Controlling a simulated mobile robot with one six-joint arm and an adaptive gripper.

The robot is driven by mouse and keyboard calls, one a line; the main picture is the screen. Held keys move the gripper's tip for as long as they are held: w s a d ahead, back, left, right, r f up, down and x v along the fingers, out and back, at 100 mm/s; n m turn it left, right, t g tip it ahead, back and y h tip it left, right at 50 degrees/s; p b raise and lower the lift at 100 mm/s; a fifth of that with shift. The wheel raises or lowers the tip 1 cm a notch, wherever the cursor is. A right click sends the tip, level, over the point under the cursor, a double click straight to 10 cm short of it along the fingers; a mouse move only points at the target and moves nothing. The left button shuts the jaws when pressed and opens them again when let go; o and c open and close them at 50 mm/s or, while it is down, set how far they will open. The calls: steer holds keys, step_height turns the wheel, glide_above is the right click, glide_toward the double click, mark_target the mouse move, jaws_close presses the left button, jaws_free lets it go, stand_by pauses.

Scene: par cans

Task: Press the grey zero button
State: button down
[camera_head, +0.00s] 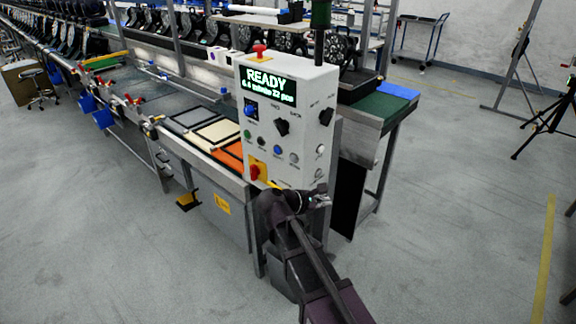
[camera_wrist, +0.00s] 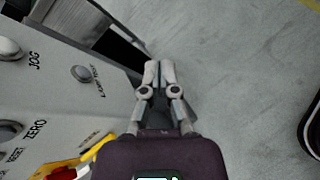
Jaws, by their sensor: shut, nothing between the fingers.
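The white control panel (camera_head: 285,100) stands upright with a lit READY display. The grey zero button (camera_head: 294,158) is in its lower button row, right of a blue button (camera_head: 277,150). In the wrist view the zero button (camera_wrist: 10,131) is at the left edge, partly cut off, beside the label ZERO. My gripper (camera_head: 323,200) is just below the panel's lower right corner, apart from the button. In the wrist view its fingertips (camera_wrist: 159,72) are together and empty, beyond the panel's edge and over the floor.
The panel also carries a white button (camera_head: 320,150), black selector knobs (camera_head: 282,127) and a red knob on a yellow plate (camera_head: 256,172). A red-topped button (camera_head: 260,50) stands on top. The conveyor line runs to the back left. Open floor (camera_head: 440,220) lies to the right.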

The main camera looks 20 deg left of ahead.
mark_target(292, 159)
steer(key=s+a+r+n+t, duration=0.2)
steer(key=a+n, duration=0.1)
steer(key=a, duration=0.3)
steer(key=s+a+r+n+t+y+b, duration=0.1)
steer(key=s+a+r+n+t, duration=0.1)
steer(key=a, duration=0.4)
steer(key=s+a+r+n+t, duration=0.2)
steer(key=a+n, duration=0.2)
steer(key=a, duration=0.3)
steer(key=shift+t+y, duration=0.3)
steer(key=x, duration=1.4)
steer(key=shift+s+r, duration=0.1)
